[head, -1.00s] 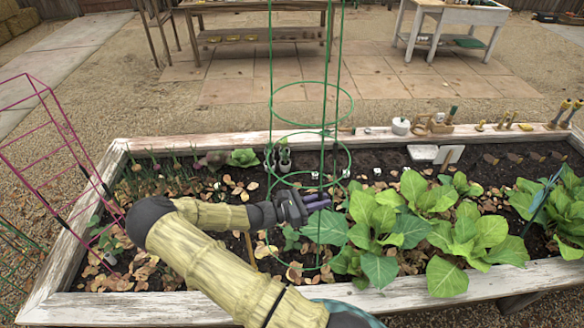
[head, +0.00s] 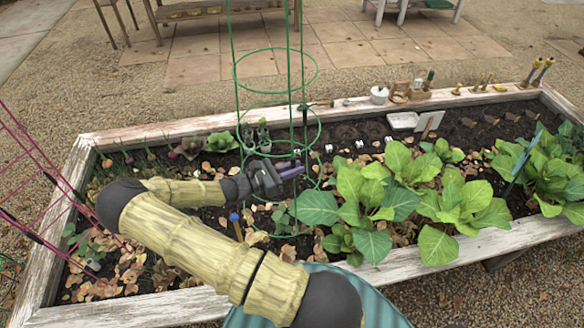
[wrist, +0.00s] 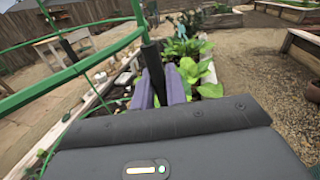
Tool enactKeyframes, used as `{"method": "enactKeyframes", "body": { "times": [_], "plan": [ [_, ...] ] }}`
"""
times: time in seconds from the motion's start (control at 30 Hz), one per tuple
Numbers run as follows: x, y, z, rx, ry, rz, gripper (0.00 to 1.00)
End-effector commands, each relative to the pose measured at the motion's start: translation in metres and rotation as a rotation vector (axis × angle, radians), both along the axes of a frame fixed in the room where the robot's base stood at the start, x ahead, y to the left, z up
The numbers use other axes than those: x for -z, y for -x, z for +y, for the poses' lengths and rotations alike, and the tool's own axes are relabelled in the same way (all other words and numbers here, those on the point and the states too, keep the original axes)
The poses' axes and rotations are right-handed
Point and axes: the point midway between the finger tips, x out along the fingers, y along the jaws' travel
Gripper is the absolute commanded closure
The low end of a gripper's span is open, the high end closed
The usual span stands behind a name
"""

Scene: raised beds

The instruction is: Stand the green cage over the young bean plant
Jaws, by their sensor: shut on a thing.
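The green cage (head: 235,72) is a tall wire frame with round rings, and it stands roughly upright over the bed, its top out of the head view. My gripper (head: 290,171) is shut on one of its uprights; in the wrist view its purple fingers (wrist: 160,90) flank a dark upright, with green cage rings (wrist: 85,69) at left. A small leafy plant (head: 282,216), probably the young bean plant, shows low near the cage's bottom, beside a blue-topped stake (head: 235,219). I cannot tell whether the cage surrounds it or touches the soil.
The white-framed raised bed (head: 120,306) holds large leafy plants (head: 380,195) close to the right of the cage. A magenta cage (head: 45,200) stands at the left. Pots and small tools (head: 379,95) line the far rim.

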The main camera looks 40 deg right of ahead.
Motion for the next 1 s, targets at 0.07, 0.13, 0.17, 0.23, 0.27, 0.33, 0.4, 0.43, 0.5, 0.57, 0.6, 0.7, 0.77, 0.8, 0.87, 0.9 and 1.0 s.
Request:
{"method": "enactKeyframes", "body": {
  "times": [0.07,0.13,0.17,0.23,0.27,0.33,0.4,0.43,0.5,0.57,0.6,0.7,0.77,0.8,0.87,0.9,1.0],
  "plan": [
    [0.004,0.0,0.0,0.001,0.002,-0.002,1.0],
    [0.009,0.0,0.0,0.001,0.002,-0.002,1.0],
    [0.012,0.0,0.0,0.001,0.002,-0.002,1.0],
    [0.018,0.0,0.0,0.001,0.002,-0.002,1.0],
    [0.021,0.0,-0.001,0.002,0.002,-0.002,1.0],
    [0.028,0.0,-0.001,0.003,0.002,-0.002,1.0],
    [0.035,0.0,-0.001,0.002,0.002,-0.002,1.0],
    [0.038,0.0,0.0,0.001,0.001,-0.002,1.0],
    [0.045,-0.001,0.001,-0.002,0.001,-0.002,1.0],
    [0.05,-0.001,0.002,-0.003,0.002,-0.002,1.0],
    [0.054,-0.001,0.002,-0.004,0.002,-0.002,1.0],
    [0.063,-0.001,0.003,-0.006,0.002,-0.002,1.0],
    [0.069,-0.001,0.003,-0.006,0.002,-0.003,1.0],
    [0.073,-0.001,0.003,-0.005,0.002,-0.003,1.0],
    [0.078,-0.001,0.003,-0.005,0.002,-0.002,1.0],
    [0.082,-0.001,0.003,-0.006,0.002,-0.002,1.0],
    [0.092,-0.001,0.003,-0.005,0.002,-0.002,1.0]
  ]
}}
